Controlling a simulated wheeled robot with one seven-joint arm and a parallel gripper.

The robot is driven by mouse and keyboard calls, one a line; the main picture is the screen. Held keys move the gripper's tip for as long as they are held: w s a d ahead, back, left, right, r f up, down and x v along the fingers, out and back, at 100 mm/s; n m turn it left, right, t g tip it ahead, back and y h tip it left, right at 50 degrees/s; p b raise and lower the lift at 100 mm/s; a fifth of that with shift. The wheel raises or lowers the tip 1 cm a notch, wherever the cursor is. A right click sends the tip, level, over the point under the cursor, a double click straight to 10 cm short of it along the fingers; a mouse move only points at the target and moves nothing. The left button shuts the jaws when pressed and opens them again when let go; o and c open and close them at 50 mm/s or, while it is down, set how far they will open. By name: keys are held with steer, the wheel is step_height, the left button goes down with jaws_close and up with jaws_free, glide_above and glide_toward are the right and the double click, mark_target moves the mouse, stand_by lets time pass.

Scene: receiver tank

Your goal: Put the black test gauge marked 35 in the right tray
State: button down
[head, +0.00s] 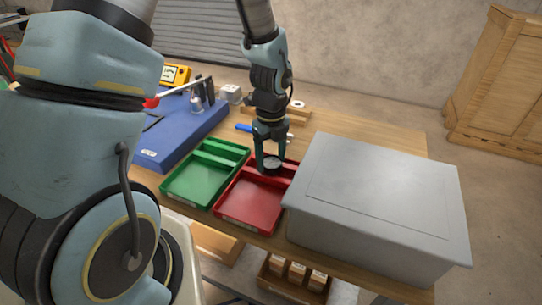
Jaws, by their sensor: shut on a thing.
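My gripper (272,158) points down over the back part of the red tray (247,205). It is shut on a dark round gauge (272,165) with a pale face. The marking on the gauge is too small to read. I cannot tell whether the gauge touches the tray or hangs just above it. The red tray is the right one of two trays, and its front compartment is empty. The green tray (193,185) stands to its left and looks empty.
A large grey box (380,200) stands close to the red tray's right side. A blue mat or case (180,130) with tools lies at the left, near a yellow device (177,75). Wooden blocks (290,115) stand behind my gripper. Bare wooden table (365,130) shows behind the grey box.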

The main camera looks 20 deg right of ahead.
mark_target(271, 160)
steer(key=shift+f, duration=0.15)
jaws_free()
stand_by(0.4)
step_height(271, 160, up, 12)
steer(key=b, duration=0.2)
steer(key=w+a+n+t, duration=0.1)
steer(key=a+n, duration=2.4)
steer(key=n, duration=0.6)
steer(key=shift+a+r+n+t, duration=0.15)
steer(key=shift+r+n+t, duration=0.15)
steer(key=shift+r+n, duration=0.15)
